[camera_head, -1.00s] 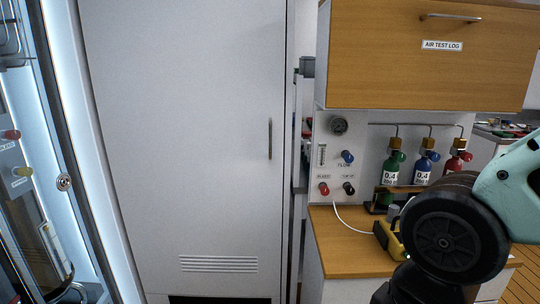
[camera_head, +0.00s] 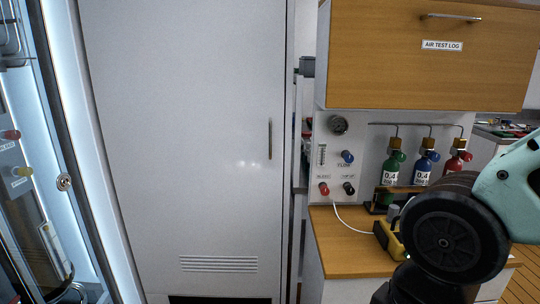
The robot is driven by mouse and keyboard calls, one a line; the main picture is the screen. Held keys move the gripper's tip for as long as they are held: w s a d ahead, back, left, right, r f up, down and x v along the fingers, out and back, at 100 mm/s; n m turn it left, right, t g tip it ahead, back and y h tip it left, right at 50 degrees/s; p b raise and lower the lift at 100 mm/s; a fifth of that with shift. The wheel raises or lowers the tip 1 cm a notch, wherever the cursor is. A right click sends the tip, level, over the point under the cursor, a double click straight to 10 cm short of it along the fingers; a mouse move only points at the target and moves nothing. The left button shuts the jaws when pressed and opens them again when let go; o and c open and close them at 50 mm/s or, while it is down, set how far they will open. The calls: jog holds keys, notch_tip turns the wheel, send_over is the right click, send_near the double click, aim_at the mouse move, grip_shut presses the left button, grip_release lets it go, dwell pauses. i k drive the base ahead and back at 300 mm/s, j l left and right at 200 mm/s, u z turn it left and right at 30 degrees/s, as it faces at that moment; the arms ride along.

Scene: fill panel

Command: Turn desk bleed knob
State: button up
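The red bleed knob (camera_head: 324,188) is at the lower left of the white fill panel (camera_head: 364,150) above the desk (camera_head: 345,252), under a small label. A blue knob (camera_head: 347,156) sits above and to the right of it, and a black knob (camera_head: 348,188) sits beside it on the right. A round gauge (camera_head: 338,125) is at the panel's top. Part of my arm shows at the lower right, in front of the desk. My gripper is not in view.
A wooden cabinet (camera_head: 400,75) marked AIR TEST LOG hangs above the panel. Green, blue and red bottles (camera_head: 424,168) stand at the panel's right. A yellow device (camera_head: 388,236) with a white hose lies on the desk. A tall white cabinet (camera_head: 190,130) stands left.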

aim_at(325, 191)
jog(key=i+j+z, duration=0.65)
jog(key=z, duration=0.15)
jog(key=i+j+z, duration=0.3)
jog(key=j+z, duration=0.15)
jog(key=j, duration=0.1)
